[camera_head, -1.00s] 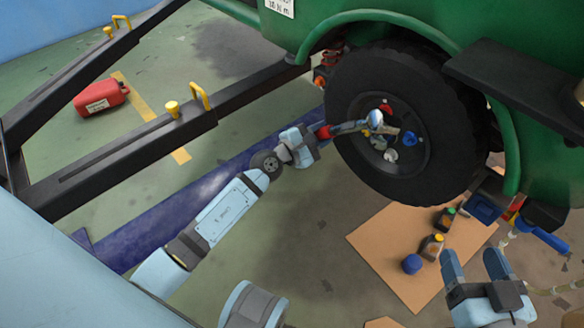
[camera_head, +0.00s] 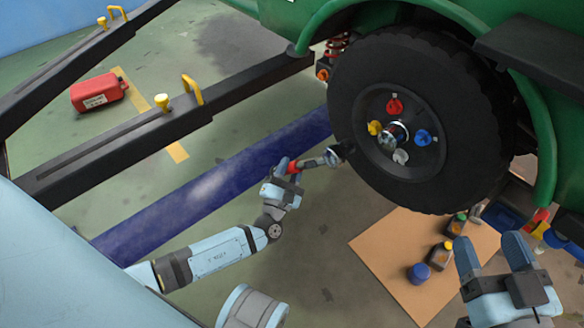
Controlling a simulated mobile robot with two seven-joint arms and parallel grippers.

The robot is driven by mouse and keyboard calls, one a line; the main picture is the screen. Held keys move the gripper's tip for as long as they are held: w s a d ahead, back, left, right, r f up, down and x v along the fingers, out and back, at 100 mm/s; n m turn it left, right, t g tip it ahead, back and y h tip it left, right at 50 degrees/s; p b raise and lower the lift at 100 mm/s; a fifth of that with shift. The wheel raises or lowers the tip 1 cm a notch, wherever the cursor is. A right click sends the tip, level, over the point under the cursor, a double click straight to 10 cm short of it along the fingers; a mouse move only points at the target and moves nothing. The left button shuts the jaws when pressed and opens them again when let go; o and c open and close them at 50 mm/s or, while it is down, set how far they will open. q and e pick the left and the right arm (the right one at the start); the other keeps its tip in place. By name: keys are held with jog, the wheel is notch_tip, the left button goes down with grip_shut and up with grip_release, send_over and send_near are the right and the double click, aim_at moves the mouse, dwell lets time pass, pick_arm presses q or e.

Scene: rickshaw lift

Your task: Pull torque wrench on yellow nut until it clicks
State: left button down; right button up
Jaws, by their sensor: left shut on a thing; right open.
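The wheel (camera_head: 420,118) of the green vehicle carries coloured nuts around its hub. The yellow nut (camera_head: 374,128) is on the hub's left side, with a red nut (camera_head: 394,105) above, a blue nut (camera_head: 423,137) at right and a grey nut (camera_head: 400,157) below. My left gripper (camera_head: 287,172) is shut on the red part of the torque wrench (camera_head: 318,162). The wrench points right, its dark head (camera_head: 345,150) in front of the tyre's left side, apart from the yellow nut in the picture. My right gripper (camera_head: 498,262) is open and empty at lower right.
A cardboard sheet (camera_head: 375,262) with several small bottles lies below the wheel. Black lift arms (camera_head: 120,148) and a blue beam (camera_head: 190,205) cross the left side. A red canister (camera_head: 99,92) stands on the floor.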

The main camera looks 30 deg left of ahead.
pick_arm(q)
jog(key=w+d+b, duration=0.1)
jog(key=w+d, duration=0.1)
jog(key=w, duration=0.4)
jog(key=shift+b, duration=0.35)
pick_arm(e)
jog(key=shift+w+d+r+n+t, duration=0.25)
jog(key=shift+w+d+n+t, duration=0.05)
jog(key=shift+n, duration=0.4)
pick_arm(q)
jog(key=shift+d, duration=0.1)
pick_arm(e)
jog(key=shift+f, duration=0.15)
pick_arm(q)
jog(key=shift+w+f, duration=0.15)
jog(key=shift+w, duration=0.1)
jog(key=shift+w+d, duration=0.1)
dwell(0.3)
jog(key=shift+w, duration=0.1)
dwell(0.5)
pick_arm(e)
jog(key=shift+f, duration=0.15)
dwell(0.6)
pick_arm(q)
jog(key=shift+w+d, duration=0.2)
jog(key=shift+w, duration=0.3)
pick_arm(e)
jog(key=shift+r, duration=0.25)
